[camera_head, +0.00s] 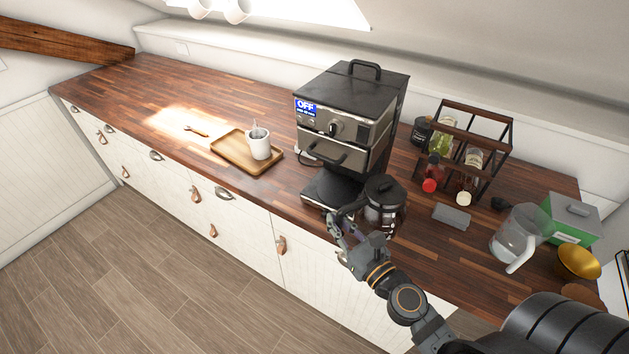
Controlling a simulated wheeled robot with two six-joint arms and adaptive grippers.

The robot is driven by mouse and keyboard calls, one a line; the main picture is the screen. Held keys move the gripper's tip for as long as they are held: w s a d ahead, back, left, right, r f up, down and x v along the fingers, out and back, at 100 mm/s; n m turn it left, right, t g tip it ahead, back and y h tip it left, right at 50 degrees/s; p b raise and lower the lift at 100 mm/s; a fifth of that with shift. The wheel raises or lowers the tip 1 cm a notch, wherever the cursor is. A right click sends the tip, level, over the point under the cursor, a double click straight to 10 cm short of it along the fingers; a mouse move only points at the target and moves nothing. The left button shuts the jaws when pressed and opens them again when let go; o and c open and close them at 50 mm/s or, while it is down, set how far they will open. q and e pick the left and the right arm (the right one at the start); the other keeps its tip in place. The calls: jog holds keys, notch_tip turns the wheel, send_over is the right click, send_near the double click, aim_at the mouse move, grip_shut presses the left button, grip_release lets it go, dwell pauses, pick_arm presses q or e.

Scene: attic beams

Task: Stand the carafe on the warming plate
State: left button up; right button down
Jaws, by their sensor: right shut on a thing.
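The carafe (386,207) is glass with a black lid and a black handle. My right gripper (341,225) is shut on its handle, at the front edge of the counter. The carafe is upright, just right of the coffee machine (345,126). The machine's dark warming plate (326,187) lies low at its front, and the carafe overlaps its right side in the picture. I cannot tell whether the carafe's base touches anything, since the gripper and arm hide part of it. The machine's display reads OFF. My left gripper is not in view.
A wooden tray (231,150) with a white mug (258,146) stands left of the machine. A rack (477,120) with bottles and jars, a grey block (451,216), a clear pitcher (514,233), a green box (572,219) and a gold bowl (578,263) crowd the right. The far left counter is mostly free.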

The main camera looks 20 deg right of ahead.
pick_arm(q)
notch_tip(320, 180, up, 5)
jog(key=p, duration=0.3)
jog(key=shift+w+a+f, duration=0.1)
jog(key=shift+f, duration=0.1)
pick_arm(e)
jog(key=w+a+f, duration=0.1)
jog(key=w+a, duration=0.2)
jog(key=w, duration=1.2)
jog(key=shift+w+f, duration=0.15)
jog(key=shift+w, duration=0.05)
jog(key=shift+a, duration=0.1)
jog(key=c, duration=1.9)
grip_release()
jog(key=shift+f, duration=0.3)
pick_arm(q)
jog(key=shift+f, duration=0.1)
pick_arm(e)
jog(key=o, duration=0.6)
jog(key=shift+s+r, duration=0.1)
jog(key=shift+r, duration=0.05)
